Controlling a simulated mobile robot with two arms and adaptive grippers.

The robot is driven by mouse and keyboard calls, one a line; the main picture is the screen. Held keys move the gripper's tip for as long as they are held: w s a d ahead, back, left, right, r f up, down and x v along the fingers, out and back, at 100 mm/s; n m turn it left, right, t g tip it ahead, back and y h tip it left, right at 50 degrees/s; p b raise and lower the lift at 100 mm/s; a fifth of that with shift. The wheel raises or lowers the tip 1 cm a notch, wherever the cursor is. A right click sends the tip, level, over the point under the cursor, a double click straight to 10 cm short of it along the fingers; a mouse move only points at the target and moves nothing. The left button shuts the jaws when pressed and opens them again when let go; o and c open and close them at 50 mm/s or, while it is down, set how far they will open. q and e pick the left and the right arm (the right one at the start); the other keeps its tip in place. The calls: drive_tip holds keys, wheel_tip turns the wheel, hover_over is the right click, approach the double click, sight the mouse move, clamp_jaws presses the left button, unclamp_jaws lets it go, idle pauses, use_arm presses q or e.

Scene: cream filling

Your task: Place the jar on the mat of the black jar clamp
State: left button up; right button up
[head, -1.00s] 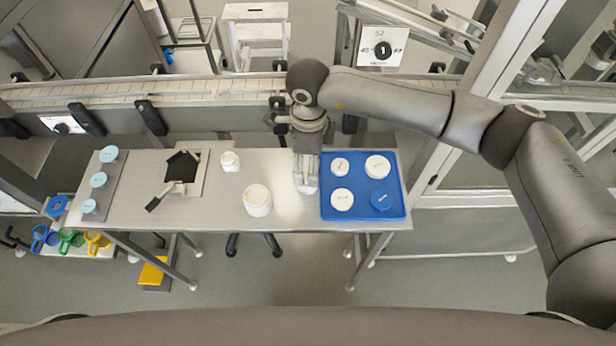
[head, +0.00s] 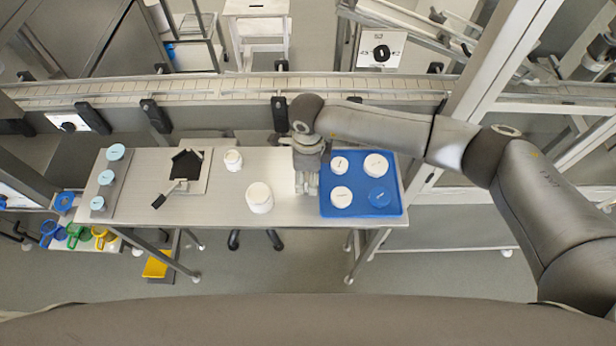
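The black jar clamp (head: 186,163) sits on a light plate at the left part of the table, its handle pointing to the front left. No jar stands on it. A larger white jar (head: 259,198) stands upright near the table's front edge, right of the clamp. A smaller white jar (head: 233,160) stands behind it. My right gripper (head: 306,190) points down over the table, between the larger jar and the blue tray, apart from both. Its finger gap is too small to judge. My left gripper is not in view.
A rack with several light-blue-topped items (head: 106,177) stands at the left end. Behind the table runs a conveyor (head: 225,90). Bare table lies between clamp and jars.

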drive_tip(key=c, duration=0.7)
drive_tip(key=shift+r, duration=0.1)
